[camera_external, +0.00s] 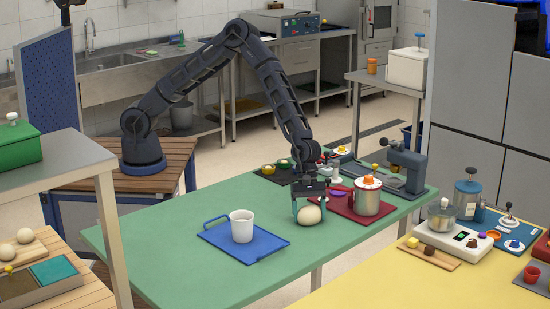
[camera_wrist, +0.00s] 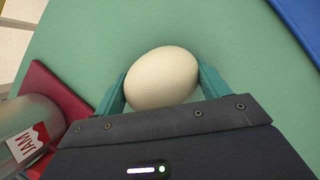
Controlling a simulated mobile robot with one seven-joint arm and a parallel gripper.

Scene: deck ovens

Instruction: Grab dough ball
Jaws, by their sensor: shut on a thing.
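The dough ball (camera_external: 309,216) is a smooth cream-coloured oval on the green table (camera_external: 170,262). My gripper (camera_external: 309,210) is above it with its fingers pointing down around it. In the wrist view the dough ball (camera_wrist: 162,78) sits between the two teal fingers of my gripper (camera_wrist: 160,84), one touching each side. My gripper is shut on it. Whether the ball still touches the table is hard to tell, but it looks at or very near table height.
A blue tray (camera_external: 265,245) with a white cup (camera_external: 242,227) is to the left. A red tray (camera_external: 345,207) with a metal jam pot (camera_external: 367,196) is close on the right; a JAM label (camera_wrist: 27,142) shows in the wrist view. The table's front is clear.

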